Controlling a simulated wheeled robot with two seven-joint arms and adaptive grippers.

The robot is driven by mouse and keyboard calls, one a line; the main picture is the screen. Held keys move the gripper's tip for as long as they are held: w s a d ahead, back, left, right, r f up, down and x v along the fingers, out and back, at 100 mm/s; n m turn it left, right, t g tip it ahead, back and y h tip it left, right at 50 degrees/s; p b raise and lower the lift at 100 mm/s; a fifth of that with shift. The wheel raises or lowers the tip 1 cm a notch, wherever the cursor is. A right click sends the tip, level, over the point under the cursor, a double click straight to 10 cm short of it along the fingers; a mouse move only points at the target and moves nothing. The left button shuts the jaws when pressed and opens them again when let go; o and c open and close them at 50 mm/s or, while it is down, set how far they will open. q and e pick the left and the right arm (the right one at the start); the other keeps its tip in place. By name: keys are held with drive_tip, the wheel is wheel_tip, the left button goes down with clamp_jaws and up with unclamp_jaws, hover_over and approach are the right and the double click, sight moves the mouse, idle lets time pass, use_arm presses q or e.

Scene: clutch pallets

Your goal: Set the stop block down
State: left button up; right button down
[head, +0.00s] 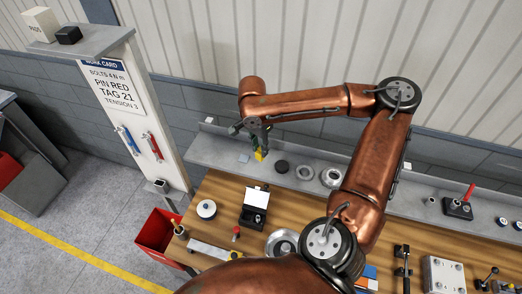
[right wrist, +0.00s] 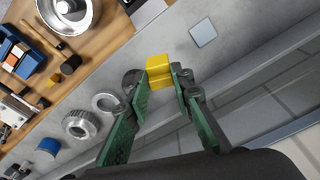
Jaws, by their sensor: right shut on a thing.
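The stop block is a small yellow block (head: 261,156), held at the fingertips of my right gripper (head: 257,142). In the right wrist view the yellow block (right wrist: 158,68) sits between the green finger pads of the right gripper (right wrist: 160,82), which is shut on it. The block is over the grey shelf (head: 225,149) behind the wooden bench; whether it touches the shelf is not clear. A pale square plate (right wrist: 203,33) lies on the shelf beside the block. My left gripper is not in view.
On the shelf, a dark disc (head: 281,167) and metal rings (head: 305,173) stand right of the block. The wooden bench (head: 222,190) holds a black open box (head: 255,207) and a white round part (head: 206,209). A red bin (head: 153,236) stands at the bench's left end.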

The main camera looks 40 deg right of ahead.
sight(260, 153)
drive_tip(key=f, duration=0.1)
drive_tip(key=w+d+f, duration=0.2)
drive_tip(key=shift+f+p, duration=0.3)
drive_tip(key=shift+p, duration=0.1)
drive_tip(key=f, duration=0.3)
drive_tip(key=shift+w+d+f, duration=0.15)
drive_tip(key=shift+w+f, duration=0.05)
drive_tip(key=shift+s, duration=0.1)
drive_tip(key=c, duration=1.7)
unclamp_jaws()
drive_tip(key=shift+f, duration=0.1)
drive_tip(key=r, duration=0.4)
drive_tip(key=a+r+b, duration=0.1)
drive_tip(key=r, duration=0.7)
drive_tip(key=shift+a+r, duration=0.15)
drive_tip(key=shift+a, duration=0.1)
